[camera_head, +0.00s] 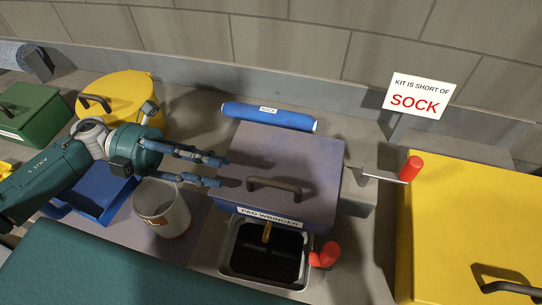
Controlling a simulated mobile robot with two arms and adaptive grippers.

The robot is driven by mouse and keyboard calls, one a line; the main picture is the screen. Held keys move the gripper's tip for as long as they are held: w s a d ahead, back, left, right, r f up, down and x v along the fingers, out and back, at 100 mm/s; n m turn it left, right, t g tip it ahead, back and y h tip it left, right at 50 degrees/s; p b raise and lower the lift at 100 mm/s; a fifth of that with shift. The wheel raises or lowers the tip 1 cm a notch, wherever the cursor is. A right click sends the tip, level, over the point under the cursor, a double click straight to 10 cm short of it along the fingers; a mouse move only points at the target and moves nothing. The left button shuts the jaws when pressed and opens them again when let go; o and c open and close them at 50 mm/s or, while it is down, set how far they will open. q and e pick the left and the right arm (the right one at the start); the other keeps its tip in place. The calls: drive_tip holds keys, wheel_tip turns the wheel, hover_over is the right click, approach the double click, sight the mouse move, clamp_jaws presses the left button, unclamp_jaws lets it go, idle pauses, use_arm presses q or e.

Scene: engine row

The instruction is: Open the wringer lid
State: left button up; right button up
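The pad wringer is a grey-purple box with a flat lid (290,160) that looks closed. A dark bar handle (275,184) sits on the lid near its front edge, above a white "PAD WRINGER" label (269,217). My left gripper (221,172) comes in from the left with its two fingers apart and nothing between them. Its tips are over or beside the lid's left edge, short of the handle; I cannot tell whether they touch the lid. My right gripper is not in view.
An open dark basin (230,262) stands in front of the wringer, with a red grip (325,256) beside it. A red-knobbed crank (411,168) sticks out at right near a yellow box (470,215). A blue roll (268,116) lies behind; a grey bucket (161,207) stands left.

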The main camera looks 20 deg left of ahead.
sight(263, 179)
use_arm(q)
drive_tip(key=shift+d+r, duration=0.1)
drive_tip(key=shift+d, duration=0.25)
drive_tip(key=d+p, duration=0.1)
drive_tip(key=d, duration=0.3)
drive_tip(key=d+p, duration=0.2)
drive_tip(key=d, duration=0.2)
drive_tip(key=shift+s+d, duration=0.2)
drive_tip(key=shift+d, duration=0.85)
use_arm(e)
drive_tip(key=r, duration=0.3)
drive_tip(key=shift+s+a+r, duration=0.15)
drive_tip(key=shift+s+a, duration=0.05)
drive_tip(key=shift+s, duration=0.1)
use_arm(q)
drive_tip(key=shift+c, duration=0.5)
clamp_jaws()
